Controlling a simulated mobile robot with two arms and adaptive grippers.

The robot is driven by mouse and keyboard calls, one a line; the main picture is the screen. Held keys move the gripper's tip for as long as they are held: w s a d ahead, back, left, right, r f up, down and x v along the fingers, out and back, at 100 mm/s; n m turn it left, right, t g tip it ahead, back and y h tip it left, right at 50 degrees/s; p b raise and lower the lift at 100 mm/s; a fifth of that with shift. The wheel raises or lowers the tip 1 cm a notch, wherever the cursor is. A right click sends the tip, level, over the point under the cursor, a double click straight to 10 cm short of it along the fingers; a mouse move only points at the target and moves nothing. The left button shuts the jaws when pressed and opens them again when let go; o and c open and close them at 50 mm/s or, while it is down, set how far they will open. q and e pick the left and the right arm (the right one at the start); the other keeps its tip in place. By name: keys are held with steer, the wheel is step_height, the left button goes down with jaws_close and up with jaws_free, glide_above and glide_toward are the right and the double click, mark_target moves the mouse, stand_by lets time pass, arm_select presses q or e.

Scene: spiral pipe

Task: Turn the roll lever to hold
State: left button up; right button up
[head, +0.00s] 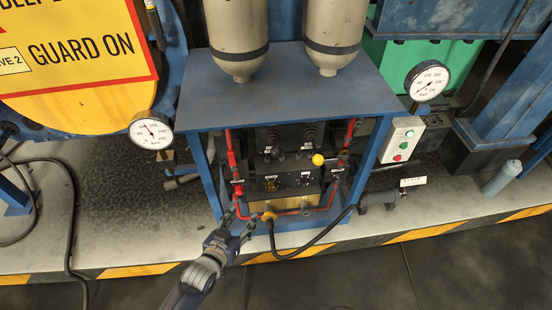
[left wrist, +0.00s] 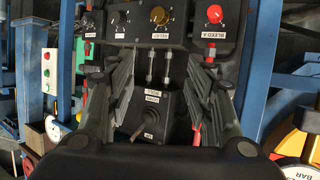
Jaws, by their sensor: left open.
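In the left wrist view a dark control box (left wrist: 152,118) with small white labels sits between my fingers. A short dark lever (left wrist: 141,127) stands tilted on it. One label above it seems to read "roll", and a small label lies near its lower end. My left gripper (head: 240,222) is open at the lower left front of the blue stand. Its two fingers also show in the left wrist view (left wrist: 157,100), one on each side of the box, apart from the lever. I cannot pick out this lever surely in the head view. My right gripper is not in view.
Near the lever are a brass knob (left wrist: 160,15) and a red knob (left wrist: 215,13). The blue stand (head: 285,90) has red pipes, a yellow ball knob (head: 318,159) and a black hose (head: 312,241). A gauge (head: 151,130) and a button box (head: 401,139) flank it.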

mark_target(273, 156)
arm_select(q)
steer(key=w+d+r+t+h+b, duration=0.1)
steer(key=w+d+r+t+h, duration=0.15)
steer(key=r, duration=0.55)
steer(key=w+d+r+t+h+b, duration=0.1)
steer(key=d+r, duration=0.2)
steer(key=r, duration=0.6)
steer(key=shift+m, duration=0.4)
steer(key=x, duration=0.7)
steer(key=p+x, duration=0.1)
steer(key=x, duration=0.2)
steer(key=shift+w+d+f, duration=0.15)
steer(key=shift+d+f, duration=0.1)
steer(key=shift+f, duration=0.1)
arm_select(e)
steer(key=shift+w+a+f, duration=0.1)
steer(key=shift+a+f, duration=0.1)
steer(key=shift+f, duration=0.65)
